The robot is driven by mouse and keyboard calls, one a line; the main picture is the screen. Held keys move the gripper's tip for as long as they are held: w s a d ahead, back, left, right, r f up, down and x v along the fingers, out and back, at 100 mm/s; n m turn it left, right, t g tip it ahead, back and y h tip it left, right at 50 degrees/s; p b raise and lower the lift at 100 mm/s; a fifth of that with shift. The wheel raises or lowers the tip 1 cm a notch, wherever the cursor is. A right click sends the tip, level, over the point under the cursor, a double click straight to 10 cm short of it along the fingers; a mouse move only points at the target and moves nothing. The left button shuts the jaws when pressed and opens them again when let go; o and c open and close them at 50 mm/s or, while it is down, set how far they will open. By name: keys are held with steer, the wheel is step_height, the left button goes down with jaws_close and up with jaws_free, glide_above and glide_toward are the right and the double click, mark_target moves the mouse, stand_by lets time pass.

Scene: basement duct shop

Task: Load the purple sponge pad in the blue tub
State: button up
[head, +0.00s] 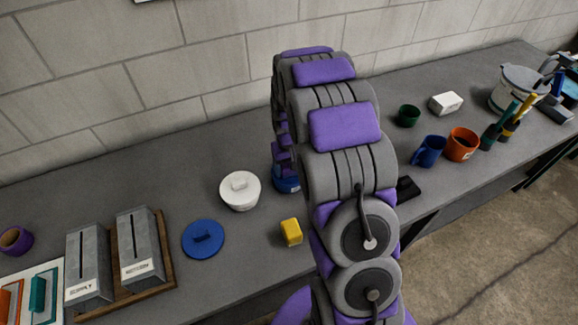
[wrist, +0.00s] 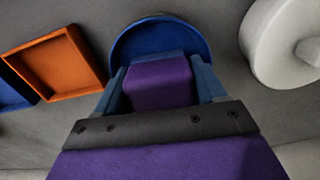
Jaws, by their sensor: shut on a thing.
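In the wrist view my gripper (wrist: 160,76) has its two blue-grey fingers on either side of the purple sponge pad (wrist: 158,88) and is shut on it. The round blue tub (wrist: 128,42) lies just beyond the fingertips, and the pad covers part of it. I cannot tell the height of the pad over the tub. In the head view the blue tub (head: 287,184) shows only in part on the bench, behind my arm. My arm hides most of the gripper and the pad there.
A yellow block (head: 291,232) and a blue lid (head: 203,239) lie nearer. An orange square tray (wrist: 58,62) shows beside the tub. Mugs, including an orange one (head: 462,144), stand right.

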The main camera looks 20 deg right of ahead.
steer(key=shift+r+p, duration=1.25)
steer(key=shift+r, duration=2.2)
steer(key=shift+a, duration=0.1)
